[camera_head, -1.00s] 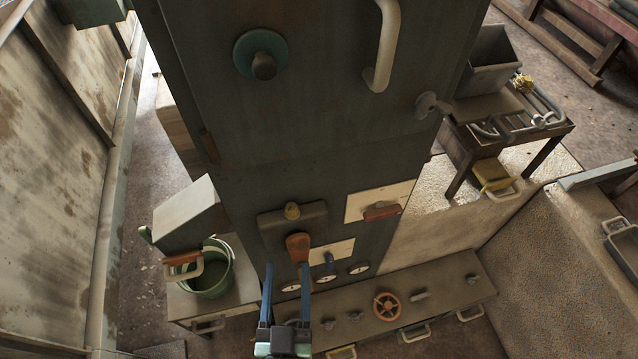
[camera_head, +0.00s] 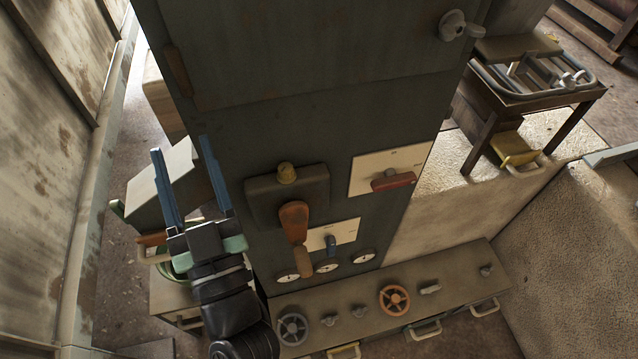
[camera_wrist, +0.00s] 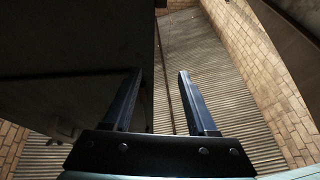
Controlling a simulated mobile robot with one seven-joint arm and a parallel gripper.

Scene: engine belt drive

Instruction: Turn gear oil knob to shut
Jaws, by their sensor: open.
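I cannot tell which control is the gear oil knob, as the labels are too small to read.
The lower sloped panel bears an orange handwheel (camera_head: 394,300), a grey handwheel (camera_head: 292,329) and several grey knobs. Round gauges (camera_head: 326,265) sit above it. A grey box (camera_head: 165,180) and a green bucket (camera_head: 180,264) stand left, behind my gripper. A side table (camera_head: 540,98) stands right.

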